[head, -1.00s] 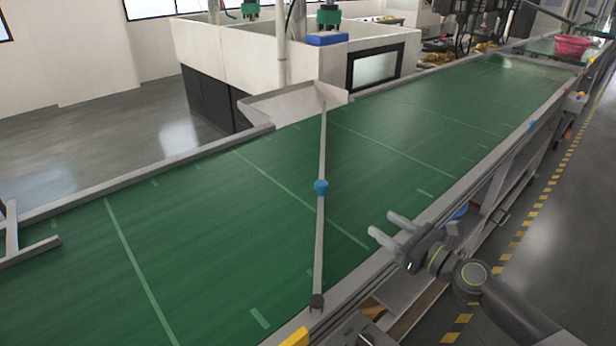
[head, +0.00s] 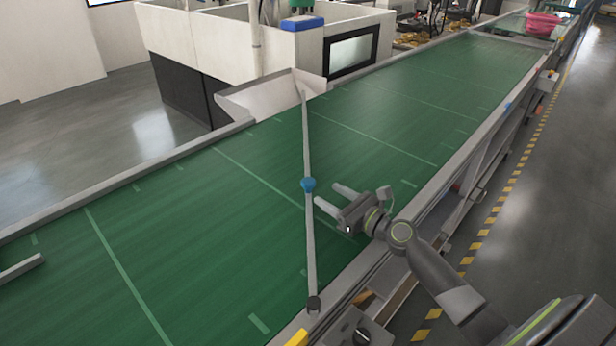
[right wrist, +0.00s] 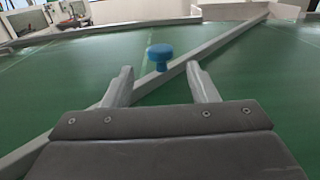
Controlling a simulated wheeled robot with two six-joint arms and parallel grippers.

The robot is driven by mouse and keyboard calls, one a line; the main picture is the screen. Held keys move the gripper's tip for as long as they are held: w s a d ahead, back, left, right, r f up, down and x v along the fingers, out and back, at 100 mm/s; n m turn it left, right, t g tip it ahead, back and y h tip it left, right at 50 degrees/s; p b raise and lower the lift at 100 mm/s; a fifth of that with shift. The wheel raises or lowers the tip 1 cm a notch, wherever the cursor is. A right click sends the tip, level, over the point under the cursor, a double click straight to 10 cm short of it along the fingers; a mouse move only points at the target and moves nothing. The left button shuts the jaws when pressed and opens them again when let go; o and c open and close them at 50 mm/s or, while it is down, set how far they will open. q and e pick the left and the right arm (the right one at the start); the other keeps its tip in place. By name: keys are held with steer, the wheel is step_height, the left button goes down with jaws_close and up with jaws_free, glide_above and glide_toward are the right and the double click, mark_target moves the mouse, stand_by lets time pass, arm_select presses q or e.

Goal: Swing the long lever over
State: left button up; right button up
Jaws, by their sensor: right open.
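The long lever (head: 310,235) is a thin grey bar lying across the green belt. It runs from a pivot at the near edge to the far edge by a metal chute. A blue knob (head: 308,184) stands on it near its middle. My right gripper (head: 326,195) is open and empty, just right of the knob, with its fingers pointing at it. In the right wrist view the knob (right wrist: 160,56) shows ahead, between and beyond the open fingertips, with the bar (right wrist: 231,45) running diagonally behind them. My left gripper is not in view.
The green conveyor belt (head: 180,240) is clear around the lever. A grey metal rail (head: 430,215) edges its near side. A grey bar piece (head: 20,268) sits at the left edge. A pink basket (head: 543,25) stands far off at the upper right.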

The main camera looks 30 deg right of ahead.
mark_target(313, 185)
steer(key=x, duration=0.8)
steer(key=shift+w+a, duration=0.1)
steer(key=shift+w, duration=0.15)
steer(key=shift+c, duration=0.3)
jaws_close()
